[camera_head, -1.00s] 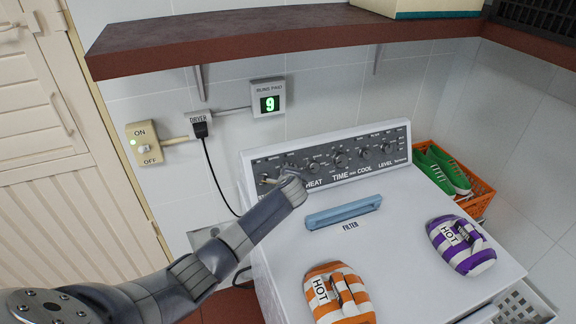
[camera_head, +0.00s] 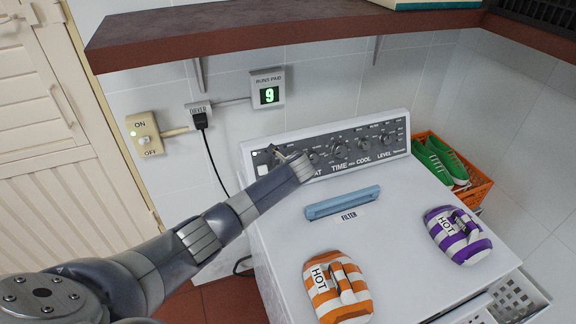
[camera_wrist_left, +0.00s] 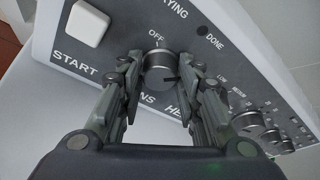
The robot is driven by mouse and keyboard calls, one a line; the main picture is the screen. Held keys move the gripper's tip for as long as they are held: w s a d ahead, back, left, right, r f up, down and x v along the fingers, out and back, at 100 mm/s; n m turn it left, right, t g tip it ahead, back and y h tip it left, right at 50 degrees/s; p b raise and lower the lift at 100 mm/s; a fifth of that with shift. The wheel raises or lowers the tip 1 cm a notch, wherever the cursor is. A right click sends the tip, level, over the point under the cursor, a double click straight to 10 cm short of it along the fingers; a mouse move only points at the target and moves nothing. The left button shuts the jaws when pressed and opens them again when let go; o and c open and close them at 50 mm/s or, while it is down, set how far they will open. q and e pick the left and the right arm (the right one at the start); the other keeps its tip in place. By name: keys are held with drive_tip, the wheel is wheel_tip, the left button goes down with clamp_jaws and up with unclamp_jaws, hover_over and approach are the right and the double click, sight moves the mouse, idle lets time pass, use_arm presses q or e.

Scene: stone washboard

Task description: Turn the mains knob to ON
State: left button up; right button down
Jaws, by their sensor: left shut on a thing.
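The mains knob (camera_wrist_left: 160,72) is a round dark knob on the dryer's control panel. In the left wrist view the OFF label is above it and the end of a label, "NS", shows below it. A dark mark on its face points to the right; I see no ON label beside it. My left gripper (camera_wrist_left: 160,78) has a finger on each side of the knob and is shut on it. In the head view the left gripper (camera_head: 277,154) is at the panel's left end and hides the knob. My right gripper is not in view.
A white START button (camera_wrist_left: 88,23) is left of the knob. Other knobs (camera_head: 338,150) line the panel to the right. A wall switch (camera_head: 146,136) has a green light. A shelf (camera_head: 300,30) overhangs.

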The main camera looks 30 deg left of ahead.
use_arm(q)
drive_tip(key=shift+f, duration=0.1)
drive_tip(key=o, duration=1.1)
drive_tip(key=shift+c, duration=0.2)
drive_tip(key=v, duration=1.2)
drive_tip(key=shift+s+f, duration=0.1)
